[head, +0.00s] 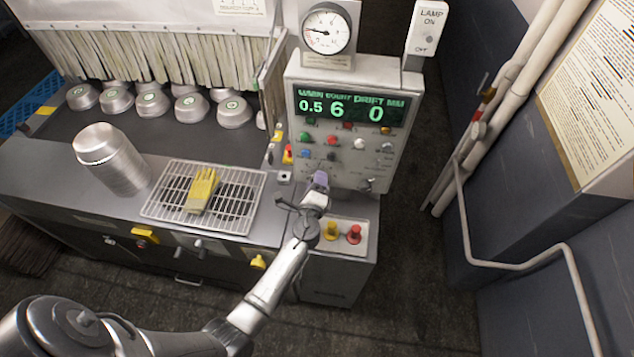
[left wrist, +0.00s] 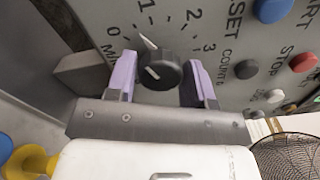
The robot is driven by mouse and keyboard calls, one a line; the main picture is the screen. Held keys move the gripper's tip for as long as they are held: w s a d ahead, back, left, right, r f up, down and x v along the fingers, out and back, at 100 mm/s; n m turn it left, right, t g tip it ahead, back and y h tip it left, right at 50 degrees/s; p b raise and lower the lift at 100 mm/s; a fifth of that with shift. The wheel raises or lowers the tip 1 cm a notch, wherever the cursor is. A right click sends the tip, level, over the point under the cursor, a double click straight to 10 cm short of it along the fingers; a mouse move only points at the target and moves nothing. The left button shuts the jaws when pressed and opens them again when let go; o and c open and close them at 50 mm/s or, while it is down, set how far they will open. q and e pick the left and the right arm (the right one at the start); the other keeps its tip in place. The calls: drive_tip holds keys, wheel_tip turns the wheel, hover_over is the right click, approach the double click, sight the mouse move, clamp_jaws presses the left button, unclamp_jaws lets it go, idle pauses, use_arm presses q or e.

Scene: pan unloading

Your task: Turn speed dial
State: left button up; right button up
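A black round dial (left wrist: 158,72) with a white mark sits on the grey panel, with a printed scale showing 0, 1, 2 and 3 around it. My left gripper (left wrist: 161,64) has its two purple fingers apart, one on each side of the dial, with a gap visible at both sides. In the head view my left gripper (head: 319,181) is at the lower left of the control panel (head: 349,170) and hides the dial there. The green display (head: 350,105) reads 0.5, 6 and 0. My right gripper is not in view.
Colored buttons (head: 331,141) and another knob (head: 367,184) are on the panel. Yellow (head: 331,231) and red (head: 354,233) push buttons stand below on a ledge. A wire rack (head: 236,207) with a yellow glove (head: 202,190) and stacked pans (head: 112,160) are to the left.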

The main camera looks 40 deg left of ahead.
use_arm(q)
drive_tip(key=c, duration=0.5)
drive_tip(key=n+b, duration=0.4)
drive_tip(key=shift+n, duration=0.4)
drive_tip(key=o, duration=0.9)
